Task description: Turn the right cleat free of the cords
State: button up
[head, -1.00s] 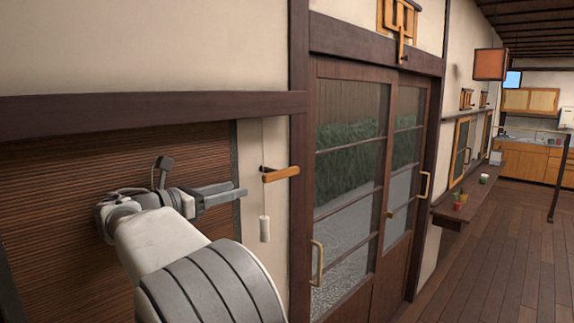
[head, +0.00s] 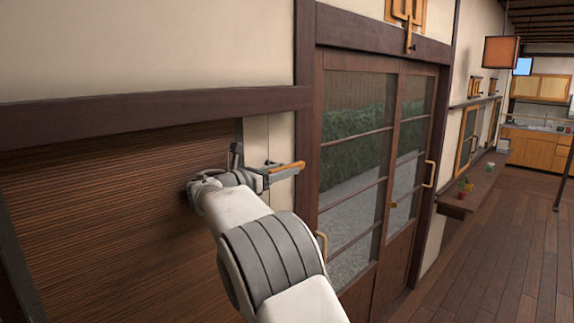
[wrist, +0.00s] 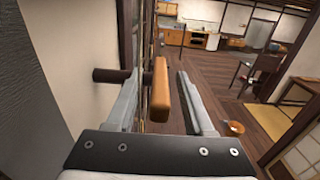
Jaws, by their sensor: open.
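The right cleat is an orange wooden bar (head: 287,171) on a dark peg, on the pale wall strip between the brown slatted blind and the sliding door. It also shows in the wrist view (wrist: 160,92), with the dark peg (wrist: 108,75) running from the wall behind the left finger. My gripper (wrist: 158,74) is open, with the bar between its fingers, nearer the left one and not clamped. In the head view my gripper (head: 266,175) overlaps the cleat's left end. A thin cord (head: 268,135) hangs above the cleat; any wrap around the bar is too small to tell.
The brown slatted blind (head: 110,215) fills the wall at left. The glazed sliding door (head: 352,160) stands just right of the cleat, with a pale handle (head: 322,245). A low shelf with small pots (head: 468,195) is further right. The wooden floor (head: 500,260) is open.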

jog(key=shift+x, duration=0.8)
grip_shut()
